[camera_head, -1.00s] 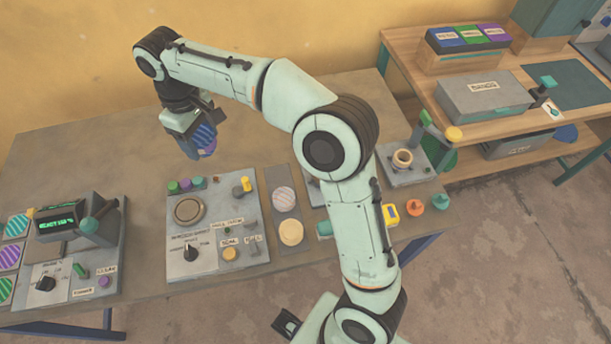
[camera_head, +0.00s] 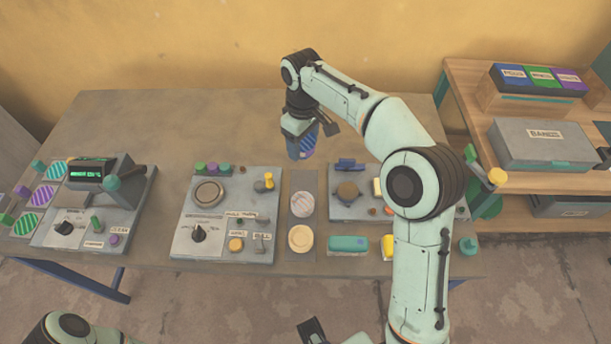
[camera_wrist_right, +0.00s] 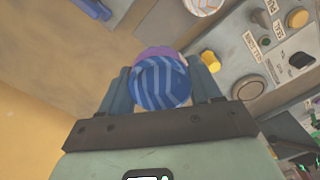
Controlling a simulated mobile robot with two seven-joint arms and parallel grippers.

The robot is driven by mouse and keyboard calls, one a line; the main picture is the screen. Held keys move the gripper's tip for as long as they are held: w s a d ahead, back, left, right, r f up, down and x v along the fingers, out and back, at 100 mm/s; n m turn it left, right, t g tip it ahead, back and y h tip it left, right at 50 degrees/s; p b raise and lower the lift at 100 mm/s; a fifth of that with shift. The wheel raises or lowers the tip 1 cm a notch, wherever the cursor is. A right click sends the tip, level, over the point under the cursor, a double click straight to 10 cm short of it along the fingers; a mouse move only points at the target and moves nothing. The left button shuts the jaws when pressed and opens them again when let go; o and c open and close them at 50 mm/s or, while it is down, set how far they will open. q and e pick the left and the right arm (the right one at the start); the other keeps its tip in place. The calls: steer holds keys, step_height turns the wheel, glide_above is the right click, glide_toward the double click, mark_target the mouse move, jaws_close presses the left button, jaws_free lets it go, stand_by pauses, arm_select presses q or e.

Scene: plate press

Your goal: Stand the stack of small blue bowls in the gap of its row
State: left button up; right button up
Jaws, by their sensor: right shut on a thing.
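My right gripper (camera_head: 300,133) points down above the back of the grey table (camera_head: 150,120). It is shut on a blue piece with light diagonal stripes (camera_head: 302,146). In the right wrist view this piece (camera_wrist_right: 160,84) shows a round striped face between the fingers, with a purple part (camera_wrist_right: 153,53) behind it. I cannot tell whether it is a stack of bowls, nor whether it touches the table. No row of bowls with a gap can be made out. Part of my left arm shows at the lower left; its gripper does not show clearly.
A control panel with a round dial (camera_head: 208,193) stands left of the gripper. A dark strip holds a striped white disc (camera_head: 302,204) and a cream disc (camera_head: 301,239). Another panel (camera_head: 340,208) is partly behind my arm. A screen unit (camera_head: 92,172) stands left. The back left tabletop is clear.

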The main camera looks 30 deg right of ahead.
step_height(320, 180, down, 12)
steer(key=shift+f+b, duration=0.25)
steer(key=shift+b, duration=0.6)
steer(key=shift+f, duration=0.15)
steer(key=o, duration=1.2)
steer(key=shift+o, duration=0.2)
step_height(320, 180, up, 12)
steer(key=shift+r+p, duration=0.2)
steer(key=shift+p, duration=0.8)
steer(key=shift+f, duration=0.1)
